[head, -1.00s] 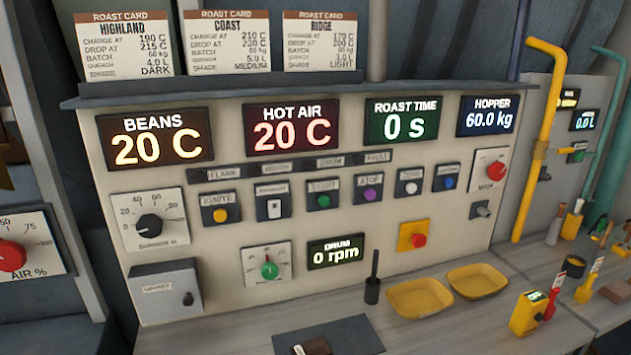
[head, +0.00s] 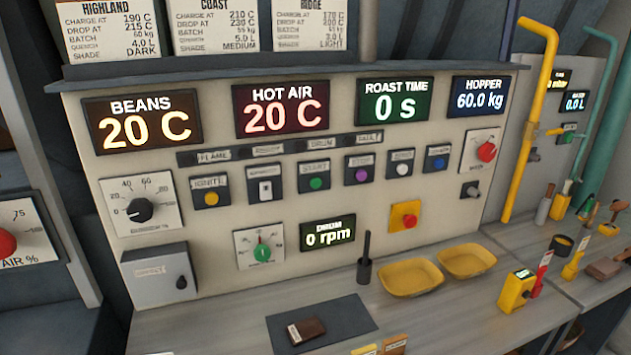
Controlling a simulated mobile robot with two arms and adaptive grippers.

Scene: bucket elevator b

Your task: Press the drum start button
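The green start button (head: 315,182) sits in the middle row of the control panel (head: 215,225), under a label reading START. A purple stop button (head: 362,175) is just to its right. The drum display (head: 328,233) below reads 0 rpm. A small dark lamp labelled DRUM (head: 320,143) is above the start button and looks unlit. Neither of my grippers shows in the head view, and nothing covers the start button.
A green-knobbed dial (head: 262,252), a yellow-backed red button (head: 405,216) and a grey box (head: 160,277) are on the panel. The bench below holds yellow trays (head: 411,278), a dark mat (head: 345,318) and a yellow handheld device (head: 516,290).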

